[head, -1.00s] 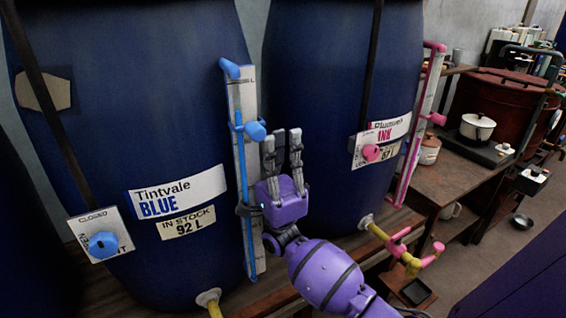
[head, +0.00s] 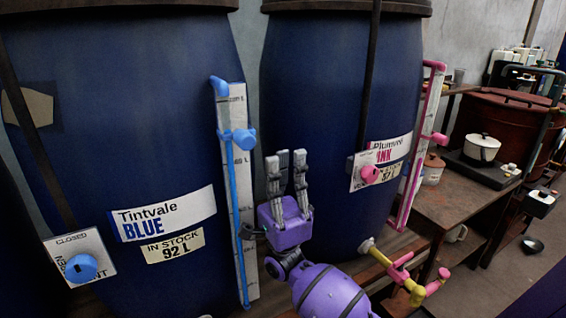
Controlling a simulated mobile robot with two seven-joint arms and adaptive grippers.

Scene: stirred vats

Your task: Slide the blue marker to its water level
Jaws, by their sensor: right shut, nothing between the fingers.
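The blue marker (head: 244,139) is a round knob on the upper part of the upright sight gauge (head: 243,205) of the Tintvale Blue vat (head: 120,100). The gauge has a white scale and a blue tube; I cannot make out the water level in it. A stock card (head: 173,246) on the vat reads 92 L. My left gripper is not in view.
A blue knob (head: 81,268) sits on a card at lower left. A bench (head: 450,200) with a white pot (head: 481,148) is farther right.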

